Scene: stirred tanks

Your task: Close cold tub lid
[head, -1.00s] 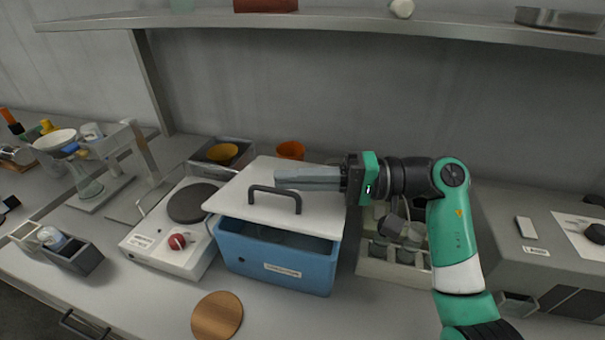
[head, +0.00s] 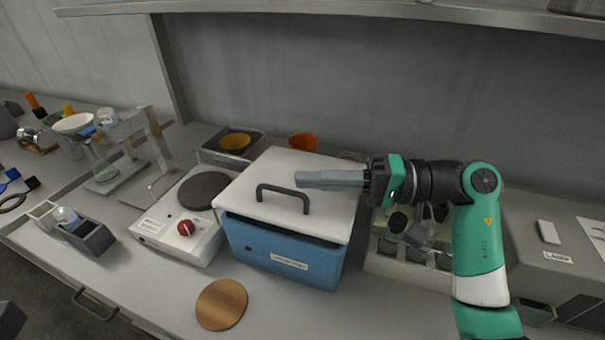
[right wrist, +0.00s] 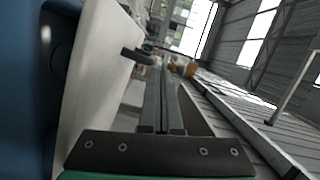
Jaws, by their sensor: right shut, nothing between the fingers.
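The cold tub (head: 282,262) is a blue box with a label on its front, standing in the middle of the bench. Its white lid (head: 290,172) lies over the top, tilted a little, with a narrow dark gap under its front edge. A dark grey handle (head: 283,191) stands on the lid. My right gripper (head: 298,180) is shut and empty, held level just above the lid, its tips beside the handle; I cannot tell whether it touches the lid. In the right wrist view the shut fingers (right wrist: 160,100) lie alongside the white lid (right wrist: 95,85). My left gripper is not in view.
A white hotplate (head: 180,225) with a red knob stands left of the tub. A round wooden disc (head: 221,304) lies in front. A rack with bottles (head: 405,265) is close on the right, under my right arm. An orange cup (head: 303,142) is behind.

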